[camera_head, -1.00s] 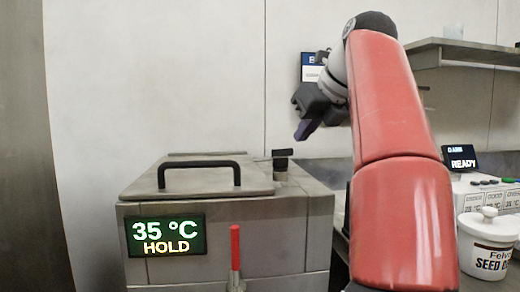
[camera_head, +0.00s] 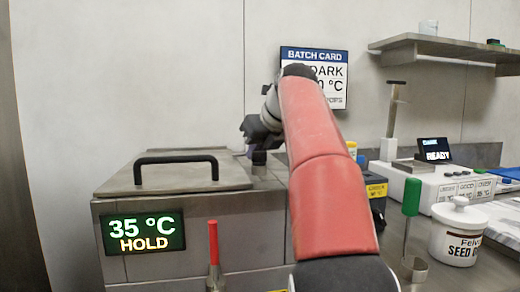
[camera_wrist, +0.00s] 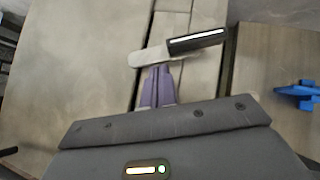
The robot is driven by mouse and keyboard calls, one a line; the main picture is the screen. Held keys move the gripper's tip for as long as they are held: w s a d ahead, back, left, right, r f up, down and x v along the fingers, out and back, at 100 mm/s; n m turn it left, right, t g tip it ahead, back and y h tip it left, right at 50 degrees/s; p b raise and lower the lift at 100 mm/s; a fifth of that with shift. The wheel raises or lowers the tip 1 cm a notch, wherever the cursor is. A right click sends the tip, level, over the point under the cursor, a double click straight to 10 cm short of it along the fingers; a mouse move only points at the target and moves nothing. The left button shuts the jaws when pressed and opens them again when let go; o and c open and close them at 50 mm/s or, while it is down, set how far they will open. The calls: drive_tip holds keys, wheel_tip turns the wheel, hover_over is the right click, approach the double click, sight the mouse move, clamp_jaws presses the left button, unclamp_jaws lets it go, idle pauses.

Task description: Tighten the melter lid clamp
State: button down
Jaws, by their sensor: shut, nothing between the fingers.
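The melter is a steel box at the left of the head view, with a flat lid (camera_head: 235,178) and a black bar handle (camera_head: 175,158). The lid clamp stands at the lid's right edge, mostly hidden behind my gripper in the head view. In the wrist view the clamp shows as a pale rounded metal bar (camera_wrist: 147,58) with a dark grip (camera_wrist: 196,41). My gripper (camera_wrist: 158,72) has its purple fingers together and empty, with tips right by the pale bar. I cannot tell whether they touch it. My gripper also shows in the head view (camera_head: 250,151).
A red-handled lever (camera_head: 213,243) stands at the melter's front, by the 35 °C HOLD display (camera_head: 143,233). Right of my arm are a green-handled tool (camera_head: 411,197), a white seed jar (camera_head: 459,234) and a white machine (camera_head: 445,183). A shelf (camera_head: 440,52) hangs above.

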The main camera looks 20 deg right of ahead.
idle(0.3)
drive_tip(key=shift+w+a, duration=0.8)
drive_tip(key=shift+w, duration=0.1)
drive_tip(key=v, duration=0.8)
drive_tip(key=shift+d, duration=0.1)
